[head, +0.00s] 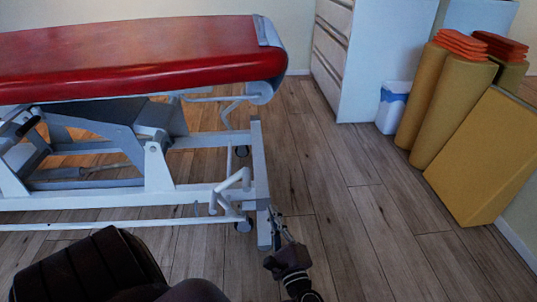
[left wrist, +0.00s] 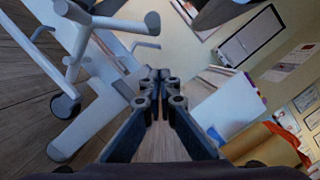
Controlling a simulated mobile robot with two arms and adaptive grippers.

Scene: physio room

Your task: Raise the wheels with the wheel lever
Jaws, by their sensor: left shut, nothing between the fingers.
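The treatment table's white base frame (head: 160,172) stands on the wood floor in the head view. A bent white tube that looks like the wheel lever (head: 232,184) rises at its right end. My left gripper (head: 275,222) is low, at the near end of that bar, right of the lever. Contact with the bar cannot be told. My right gripper is not in view.
The red table top (head: 140,58) overhangs the frame. Yellow rolls (head: 440,100) and a yellow wedge block (head: 485,155) stand at the right, near a white bin (head: 392,107) and drawer cabinet (head: 365,55). The floor (head: 370,215) right of the table is clear.

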